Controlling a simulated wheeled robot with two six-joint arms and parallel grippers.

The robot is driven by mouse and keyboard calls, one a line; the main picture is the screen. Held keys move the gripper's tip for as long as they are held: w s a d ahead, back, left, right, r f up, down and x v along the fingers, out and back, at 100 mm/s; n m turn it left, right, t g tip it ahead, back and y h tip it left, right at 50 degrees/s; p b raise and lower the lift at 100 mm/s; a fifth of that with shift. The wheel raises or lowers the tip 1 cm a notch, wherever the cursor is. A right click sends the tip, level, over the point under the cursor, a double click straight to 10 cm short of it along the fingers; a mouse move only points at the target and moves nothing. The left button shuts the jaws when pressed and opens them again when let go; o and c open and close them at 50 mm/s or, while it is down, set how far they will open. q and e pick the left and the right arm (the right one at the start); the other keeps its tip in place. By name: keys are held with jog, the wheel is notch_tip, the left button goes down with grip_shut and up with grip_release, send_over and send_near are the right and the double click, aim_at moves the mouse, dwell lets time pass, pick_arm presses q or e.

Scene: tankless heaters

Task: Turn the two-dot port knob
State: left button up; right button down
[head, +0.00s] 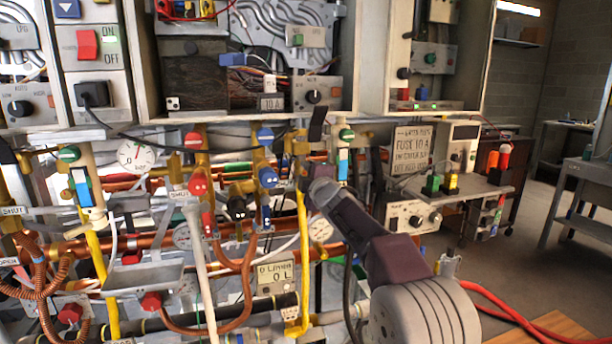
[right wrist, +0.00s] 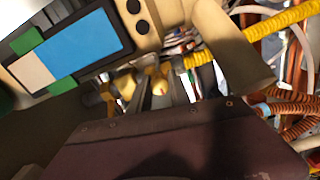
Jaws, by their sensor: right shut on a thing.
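My right gripper (head: 312,190) reaches in from the lower right to the brass fittings above the yellow hose (head: 303,260). In the right wrist view its jaws (right wrist: 148,88) are shut on a small yellow-brass knob. A beige fitting with two black dots (right wrist: 139,16) is close above the jaws there, so the held part appears to be the two-dot port knob (right wrist: 160,86). The gripper hides most of this knob in the head view, and its turn angle is unclear. My left gripper is not in view.
A blue-and-white block (head: 342,165) with green ends is beside the gripper. Red (head: 198,182) and blue (head: 268,177) knobs hang to the left among copper pipes. A shelf with instruments (head: 470,190) is at right. Open floor (head: 505,270) lies beyond it.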

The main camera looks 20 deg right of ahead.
jog(key=shift+n, duration=0.6)
jog(key=c, duration=1.2)
grip_release()
jog(key=shift+s+f+b, duration=0.1)
jog(key=shift+s+b, duration=0.15)
jog(key=shift+b, duration=0.05)
jog(key=s+b, duration=0.2)
jog(key=s, duration=0.6)
jog(key=shift+s+d, duration=0.15)
jog(key=shift+s, duration=0.1)
